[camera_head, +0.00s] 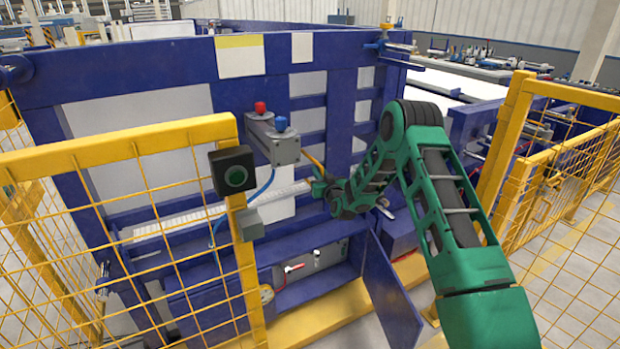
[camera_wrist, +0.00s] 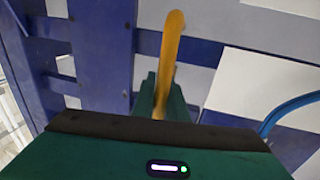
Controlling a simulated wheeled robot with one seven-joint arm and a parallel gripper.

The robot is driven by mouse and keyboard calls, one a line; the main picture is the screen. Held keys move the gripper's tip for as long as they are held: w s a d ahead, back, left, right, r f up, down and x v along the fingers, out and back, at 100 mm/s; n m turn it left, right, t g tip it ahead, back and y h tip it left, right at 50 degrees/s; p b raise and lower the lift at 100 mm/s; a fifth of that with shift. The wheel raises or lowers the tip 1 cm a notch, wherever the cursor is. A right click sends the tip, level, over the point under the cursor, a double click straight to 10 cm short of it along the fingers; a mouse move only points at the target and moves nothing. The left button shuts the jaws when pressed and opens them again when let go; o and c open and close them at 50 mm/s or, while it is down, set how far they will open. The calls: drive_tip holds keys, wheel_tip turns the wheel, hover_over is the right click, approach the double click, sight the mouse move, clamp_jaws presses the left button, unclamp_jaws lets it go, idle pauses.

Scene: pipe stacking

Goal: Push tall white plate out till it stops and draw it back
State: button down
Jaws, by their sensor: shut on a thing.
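My green gripper (camera_head: 322,183) is at the blue frame, right of the grey valve block. It is shut on an orange lever (camera_head: 314,160). In the wrist view the orange lever (camera_wrist: 171,45) rises from between my fingers (camera_wrist: 161,98). White plates show behind the blue bars: a large tall one (camera_head: 145,120) at left and a narrower one (camera_head: 282,208) below the valve block. I cannot tell which is the tall white plate, nor whether the lever joins it. A white panel (camera_wrist: 265,88) also shows at right in the wrist view.
The grey valve block (camera_head: 272,140) with red and blue knobs is close left of my gripper. A blue hose (camera_wrist: 290,108) hangs nearby. A yellow mesh fence (camera_head: 130,145) with a green-button box (camera_head: 233,171) stands in front. An open blue door (camera_head: 392,290) is below.

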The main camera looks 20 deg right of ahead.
drive_tip(key=shift+w, duration=0.1)
drive_tip(key=c, duration=1.8)
unclamp_jaws()
drive_tip(key=shift+o, duration=0.2)
drive_tip(key=s, duration=1)
drive_tip(key=shift+s+d, duration=0.15)
drive_tip(key=shift+s, duration=0.15)
